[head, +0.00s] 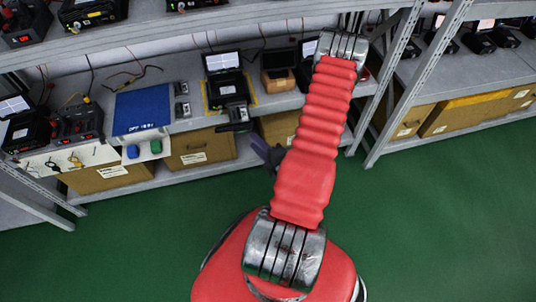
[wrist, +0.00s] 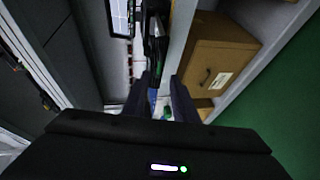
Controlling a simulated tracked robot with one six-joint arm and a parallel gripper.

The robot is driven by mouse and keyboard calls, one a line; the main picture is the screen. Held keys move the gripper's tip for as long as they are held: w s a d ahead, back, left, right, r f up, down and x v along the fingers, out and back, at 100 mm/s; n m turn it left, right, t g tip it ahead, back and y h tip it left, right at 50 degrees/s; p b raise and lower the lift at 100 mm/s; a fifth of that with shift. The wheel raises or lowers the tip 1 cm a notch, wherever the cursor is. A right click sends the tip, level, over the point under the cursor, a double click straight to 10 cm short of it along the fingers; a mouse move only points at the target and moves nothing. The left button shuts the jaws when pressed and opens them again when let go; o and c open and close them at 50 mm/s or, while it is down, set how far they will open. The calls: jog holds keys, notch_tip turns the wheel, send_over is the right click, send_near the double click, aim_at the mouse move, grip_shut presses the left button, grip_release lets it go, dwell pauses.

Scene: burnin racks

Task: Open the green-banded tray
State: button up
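My gripper (head: 256,143) is dark and hangs in front of the shelf's front edge, left of my red arm. In the wrist view its two fingers (wrist: 163,88) stand apart with a gap between them, holding nothing. A white front plate (head: 141,153) with a blue grip and a green grip (head: 156,146) sticks out below a blue mat (head: 142,111), well left of my gripper. A small green patch (wrist: 168,113) shows far off between the fingers. I cannot make out a green band, so I cannot tell which part is the green-banded tray.
An open black case (head: 227,83) sits on the shelf, with a dark object (head: 236,119) at the edge just left of my gripper. Cardboard boxes (head: 200,147) stand on the lower shelf. A rack upright (head: 385,75) is right of my arm. The green floor is clear.

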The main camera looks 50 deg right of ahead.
jog(key=v, duration=0.7)
dwell(0.3)
dwell(0.7)
